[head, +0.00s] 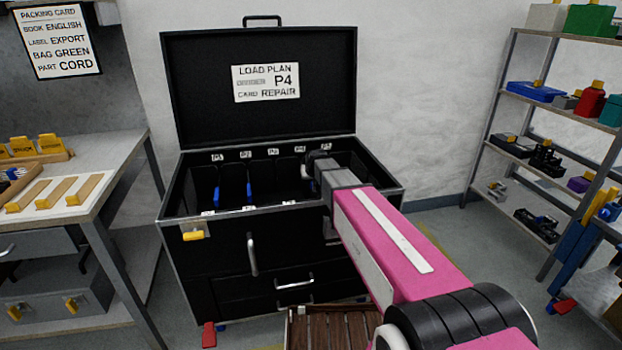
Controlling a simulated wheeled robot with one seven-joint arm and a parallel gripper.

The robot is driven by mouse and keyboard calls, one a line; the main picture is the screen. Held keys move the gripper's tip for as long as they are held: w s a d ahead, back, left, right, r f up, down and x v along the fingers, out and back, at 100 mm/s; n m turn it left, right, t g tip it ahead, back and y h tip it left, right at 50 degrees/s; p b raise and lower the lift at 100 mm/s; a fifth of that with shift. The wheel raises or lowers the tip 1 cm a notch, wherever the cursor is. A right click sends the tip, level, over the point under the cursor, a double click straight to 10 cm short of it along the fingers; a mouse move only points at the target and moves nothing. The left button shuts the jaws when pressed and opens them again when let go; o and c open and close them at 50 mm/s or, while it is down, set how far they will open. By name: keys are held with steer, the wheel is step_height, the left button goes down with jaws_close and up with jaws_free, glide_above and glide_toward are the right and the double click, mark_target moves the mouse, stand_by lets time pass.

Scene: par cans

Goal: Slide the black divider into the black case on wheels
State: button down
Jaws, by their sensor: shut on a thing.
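The black case on wheels (225,262) stands against the wall with its lid (200,90) open. Slot labels P1 to P5 run along the inner back edge, and dark upright panels show inside. My gripper (309,170) is at the right part of the opening, near P4 and P5, and is shut on the black divider. The divider is dark against the dark interior and mostly hidden, so its edges and how deep it sits cannot be told. The lid card (266,82) reads "LOAD PLAN", "DIVIDER P4", "CARD REPAIR".
Two blue-edged items (249,190) stand in the left part of the case. A workbench (85,190) with wooden pieces is at left, a shelf rack (520,100) at right. A slatted wooden top (330,330) is low in front. My pink arm covers the case's right front.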

steer(key=shift+f, duration=0.25)
steer(key=c, duration=1)
jaws_free()
steer(key=shift+o, duration=0.2)
steer(key=v, duration=1.1)
steer(key=shift+f, duration=0.1)
